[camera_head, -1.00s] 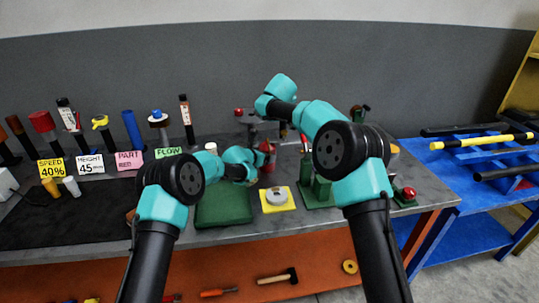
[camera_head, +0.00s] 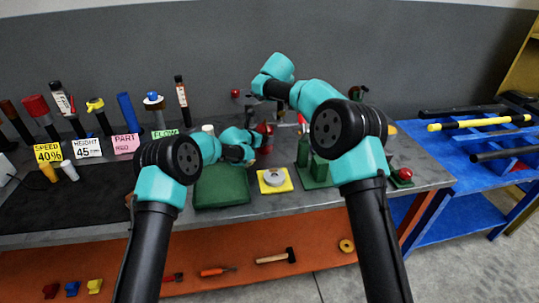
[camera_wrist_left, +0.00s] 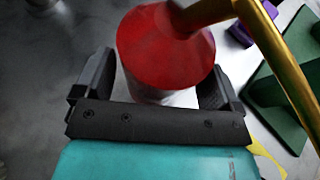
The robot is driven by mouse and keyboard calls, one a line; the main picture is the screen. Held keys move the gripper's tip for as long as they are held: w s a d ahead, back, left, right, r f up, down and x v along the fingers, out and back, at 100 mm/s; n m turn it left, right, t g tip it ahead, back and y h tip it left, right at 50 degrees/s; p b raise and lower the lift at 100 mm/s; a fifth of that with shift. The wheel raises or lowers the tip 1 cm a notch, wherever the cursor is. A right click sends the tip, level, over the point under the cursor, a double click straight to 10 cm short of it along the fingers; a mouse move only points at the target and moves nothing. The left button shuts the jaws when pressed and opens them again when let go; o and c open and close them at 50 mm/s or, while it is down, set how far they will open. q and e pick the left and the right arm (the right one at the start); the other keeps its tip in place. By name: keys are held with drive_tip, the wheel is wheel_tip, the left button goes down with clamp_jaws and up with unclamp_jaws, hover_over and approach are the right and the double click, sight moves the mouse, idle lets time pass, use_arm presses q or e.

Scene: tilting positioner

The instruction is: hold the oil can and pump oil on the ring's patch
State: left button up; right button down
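The oil can (camera_wrist_left: 165,48) has a red top and a brass-coloured tube or handle; it fills the middle of the left wrist view. Its red body (camera_head: 266,133) also shows in the head view, partly behind my left wrist. My left gripper (camera_wrist_left: 160,85) has its fingers on either side of the can, spread wide, with a narrow gap at the left finger. In the head view my left gripper (camera_head: 254,140) reaches the can from the left. My right arm arches above the bench; its gripper is small and unclear near the can. I cannot clearly make out the ring's patch.
A pale round piece sits on a yellow plate (camera_head: 285,187) at the front of the bench. A green pad (camera_head: 222,190) lies left of it; a green stand (camera_head: 318,175) is right. A red button (camera_head: 405,174) is near the right edge. Several tools stand behind cards on the left.

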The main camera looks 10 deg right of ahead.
use_arm(q)
drive_tip(key=shift+o, duration=0.8)
drive_tip(key=shift+f, duration=0.15)
drive_tip(key=shift+a, duration=0.1)
drive_tip(key=v, duration=1.2)
